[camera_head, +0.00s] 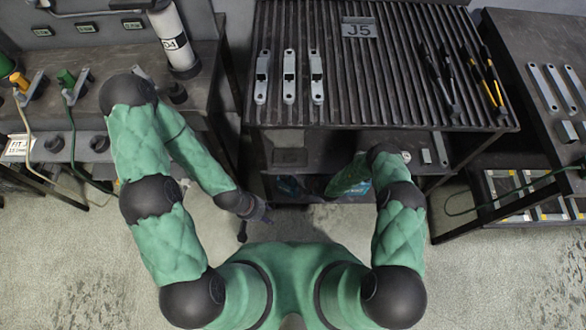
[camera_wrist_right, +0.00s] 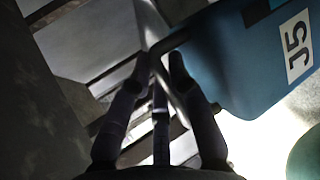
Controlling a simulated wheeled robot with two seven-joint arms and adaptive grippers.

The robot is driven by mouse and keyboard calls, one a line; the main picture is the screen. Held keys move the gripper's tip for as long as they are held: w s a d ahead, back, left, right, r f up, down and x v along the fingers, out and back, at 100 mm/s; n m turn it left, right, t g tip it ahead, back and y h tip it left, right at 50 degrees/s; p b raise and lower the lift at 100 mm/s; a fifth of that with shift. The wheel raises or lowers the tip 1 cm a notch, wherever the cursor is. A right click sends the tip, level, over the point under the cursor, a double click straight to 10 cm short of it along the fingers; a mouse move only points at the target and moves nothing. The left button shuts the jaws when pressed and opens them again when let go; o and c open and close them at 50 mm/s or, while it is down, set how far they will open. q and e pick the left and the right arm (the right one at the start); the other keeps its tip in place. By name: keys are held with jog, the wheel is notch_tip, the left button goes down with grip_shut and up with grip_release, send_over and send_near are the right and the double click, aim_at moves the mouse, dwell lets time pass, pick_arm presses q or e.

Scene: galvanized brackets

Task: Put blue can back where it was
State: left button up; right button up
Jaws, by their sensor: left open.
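The blue can (camera_wrist_right: 262,55) carries a white J5 label and fills the upper right of the right wrist view. My right gripper (camera_wrist_right: 162,62) has its fingers drawn close together around the can's thin dark handle; the exact contact is in shadow. In the head view my right forearm reaches under the ribbed table, and its gripper is hidden there. Blue patches (camera_head: 288,186) show in the shade below the table; how they join is hidden. My left gripper (camera_head: 257,212) is open and empty, low in front of the table's left side.
The ribbed table (camera_head: 380,100) holds a J5 plate (camera_head: 359,28), several grey brackets (camera_head: 289,75) and dark and yellow-handled tools (camera_head: 490,80). A bench with a white cylinder (camera_head: 172,40) stands left, another bench with brackets (camera_head: 558,88) right. Table legs and a lower shelf edge crowd my right arm.

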jog(key=o, duration=0.3)
jog(key=shift+p+v, duration=2.4)
jog(key=shift+v, duration=3.65)
jog(key=shift+a+r, duration=0.1)
